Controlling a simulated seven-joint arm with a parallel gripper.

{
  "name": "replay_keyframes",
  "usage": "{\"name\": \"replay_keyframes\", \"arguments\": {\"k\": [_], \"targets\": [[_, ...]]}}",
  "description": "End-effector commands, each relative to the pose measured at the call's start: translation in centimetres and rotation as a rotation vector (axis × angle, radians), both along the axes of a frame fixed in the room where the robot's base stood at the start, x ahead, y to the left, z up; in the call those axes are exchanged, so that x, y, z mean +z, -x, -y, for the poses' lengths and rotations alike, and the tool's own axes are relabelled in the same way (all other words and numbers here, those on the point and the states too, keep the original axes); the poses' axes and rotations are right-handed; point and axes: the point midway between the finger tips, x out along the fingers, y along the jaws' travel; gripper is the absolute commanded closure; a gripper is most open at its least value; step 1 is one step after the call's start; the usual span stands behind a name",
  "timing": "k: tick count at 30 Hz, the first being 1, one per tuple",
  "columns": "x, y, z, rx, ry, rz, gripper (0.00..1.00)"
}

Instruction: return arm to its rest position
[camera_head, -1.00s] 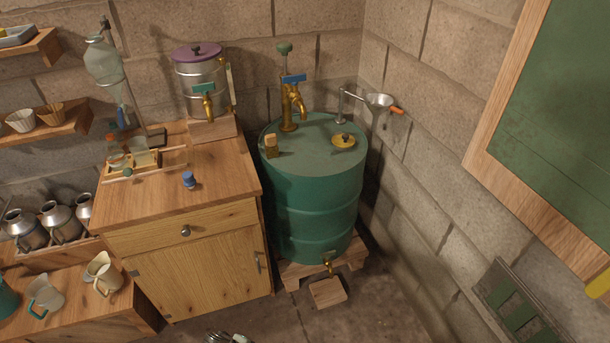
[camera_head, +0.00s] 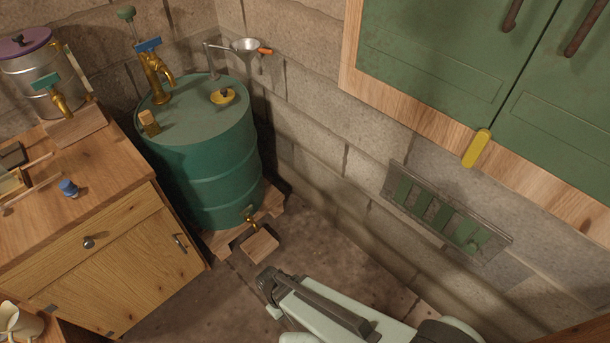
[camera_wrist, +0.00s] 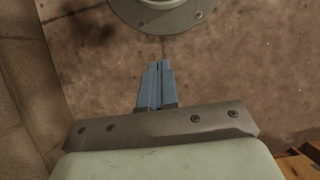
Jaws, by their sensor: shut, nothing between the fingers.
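My gripper shows in the wrist view, where its two blue-grey fingers (camera_wrist: 157,82) are closed together with nothing between them. They point over the bare brown floor (camera_wrist: 100,60), touching nothing that I can see. In the camera_head view my pale arm with dark parts (camera_head: 325,310) reaches in from the bottom edge, above the floor and in front of the green drum (camera_head: 205,165). I cannot make out the fingers clearly there. A round grey part of my own body fills the top of the wrist view.
The wooden cabinet (camera_head: 125,265) stands at left, with a steel pot (camera_head: 35,75) on top. The drum's brass tap (camera_head: 251,218) and a wood block (camera_head: 260,244) sit low near my arm. A green wall cupboard (camera_head: 440,75) and slotted panel (camera_head: 440,210) are at right.

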Motion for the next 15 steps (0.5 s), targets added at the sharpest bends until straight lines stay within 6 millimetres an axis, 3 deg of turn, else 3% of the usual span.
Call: {"name": "replay_keyframes", "arguments": {"k": [3, 15], "targets": [[-0.1, -0.2, 2.9, -0.078, 0.014, -0.018, 1.00], [-0.8, 0.1, 10.7, -0.321, 0.050, -0.071, 1.00]]}}
